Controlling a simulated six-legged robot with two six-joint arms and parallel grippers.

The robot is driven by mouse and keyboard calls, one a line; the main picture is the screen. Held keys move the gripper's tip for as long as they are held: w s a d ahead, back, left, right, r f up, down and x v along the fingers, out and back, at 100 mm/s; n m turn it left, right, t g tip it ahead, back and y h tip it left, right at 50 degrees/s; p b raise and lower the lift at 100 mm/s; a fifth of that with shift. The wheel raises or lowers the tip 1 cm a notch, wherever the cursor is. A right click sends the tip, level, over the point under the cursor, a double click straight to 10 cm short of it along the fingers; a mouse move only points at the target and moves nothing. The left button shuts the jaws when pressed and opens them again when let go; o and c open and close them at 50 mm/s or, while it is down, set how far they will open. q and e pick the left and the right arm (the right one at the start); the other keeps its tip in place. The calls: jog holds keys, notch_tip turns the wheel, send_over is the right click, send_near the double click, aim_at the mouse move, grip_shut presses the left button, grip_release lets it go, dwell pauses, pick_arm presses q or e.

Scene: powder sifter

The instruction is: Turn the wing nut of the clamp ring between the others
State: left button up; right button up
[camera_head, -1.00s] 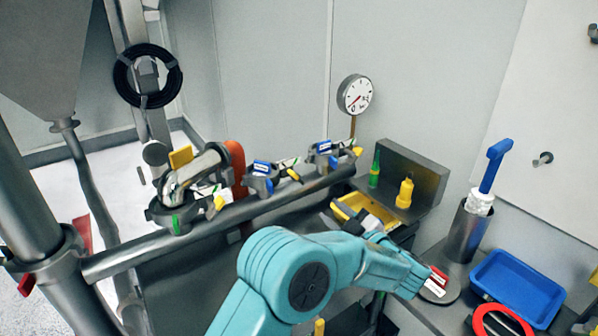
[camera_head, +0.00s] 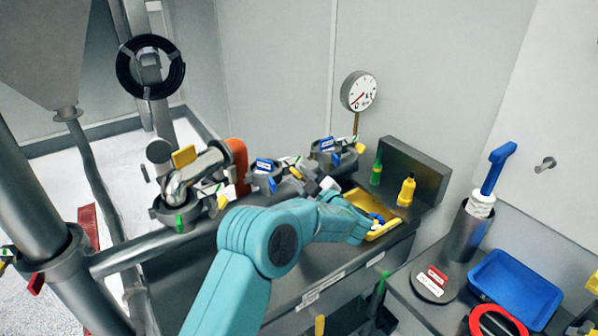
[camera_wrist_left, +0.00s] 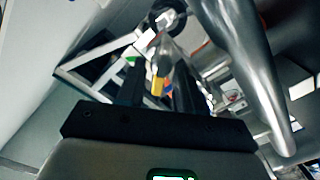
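Three clamp rings sit along a grey pipe. The middle clamp ring (camera_head: 264,182) has a blue tag, and its small yellow wing nut (camera_head: 295,172) faces right. The left clamp ring (camera_head: 172,212) and the right clamp ring (camera_head: 322,157) stand either side of it. My left gripper (camera_head: 308,180) is close to the right side of the middle ring, partly hidden by my teal wrist. In the left wrist view, its dark fingers (camera_wrist_left: 158,94) stand apart, with a yellow piece visible beyond the gap; contact cannot be told. My right gripper is not in view.
A yellow tray (camera_head: 384,232) with blue items lies just beside my left wrist. A green bottle (camera_head: 376,172) and a yellow bottle (camera_head: 406,191) stand behind it. A pressure gauge (camera_head: 359,91) rises at the back. A blue tray (camera_head: 515,288) lies at the right.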

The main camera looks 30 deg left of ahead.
pick_arm(q)
jog(key=shift+x, duration=0.85)
jog(key=shift+d+f, duration=0.1)
grip_shut()
